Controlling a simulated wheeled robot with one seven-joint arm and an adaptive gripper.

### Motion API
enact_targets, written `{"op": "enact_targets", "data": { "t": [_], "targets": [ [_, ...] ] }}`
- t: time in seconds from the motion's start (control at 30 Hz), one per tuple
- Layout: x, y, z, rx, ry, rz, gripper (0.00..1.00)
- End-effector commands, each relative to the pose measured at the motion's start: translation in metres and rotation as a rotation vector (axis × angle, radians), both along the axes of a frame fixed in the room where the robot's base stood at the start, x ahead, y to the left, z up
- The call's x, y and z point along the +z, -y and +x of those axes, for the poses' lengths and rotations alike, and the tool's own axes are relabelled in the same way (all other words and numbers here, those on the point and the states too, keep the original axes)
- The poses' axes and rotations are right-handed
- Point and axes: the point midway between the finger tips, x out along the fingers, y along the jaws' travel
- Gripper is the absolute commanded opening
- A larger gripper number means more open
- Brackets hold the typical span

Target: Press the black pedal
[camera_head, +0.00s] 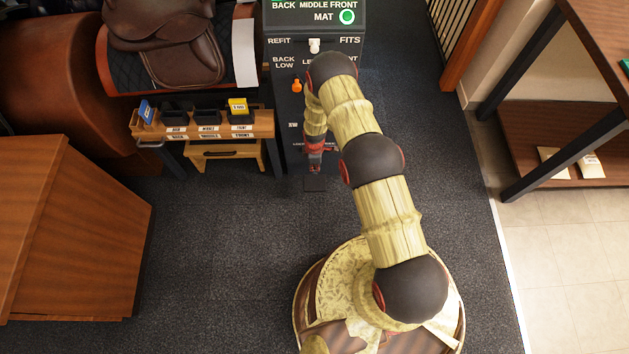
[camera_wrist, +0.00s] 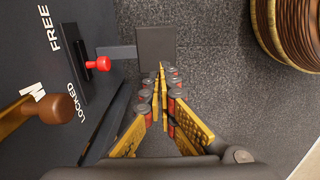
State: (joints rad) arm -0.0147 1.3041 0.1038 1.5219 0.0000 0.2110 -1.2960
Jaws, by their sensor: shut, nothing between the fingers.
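The black pedal (camera_head: 315,184) is a flat dark plate low at the foot of the dark control cabinet (camera_head: 294,140). In the wrist view the pedal (camera_wrist: 155,44) sticks out from the cabinet on a grey bar. My gripper (camera_head: 315,170) points down in front of the cabinet, over the pedal's near-cabinet side in the head view. In the wrist view my gripper (camera_wrist: 162,70) is shut and empty, its fingertips at the pedal's lower right edge. I cannot tell whether they touch it.
A red knob (camera_wrist: 103,63) sits in a slot marked FREE and LOCKED, close to the pedal. A brown knob (camera_wrist: 57,108) sticks out from the cabinet too. A small bench (camera_head: 205,130) with trays stands left of the cabinet. Dark carpet (camera_head: 230,230) in front is clear.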

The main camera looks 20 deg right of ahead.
Motion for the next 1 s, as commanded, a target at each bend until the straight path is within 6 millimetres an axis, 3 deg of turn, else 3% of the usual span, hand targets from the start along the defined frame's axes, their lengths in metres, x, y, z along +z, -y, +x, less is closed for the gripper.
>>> {"op": "enact_targets", "data": {
  "t": [0.23,0.7,1.0],
  "targets": [
    [-0.023,0.000,-0.001,-0.001,-0.003,0.000,0.00],
    [-0.113,0.000,-0.001,-0.002,-0.002,0.000,0.00],
    [-0.139,0.000,0.000,-0.002,0.001,-0.001,0.00]
  ]
}}
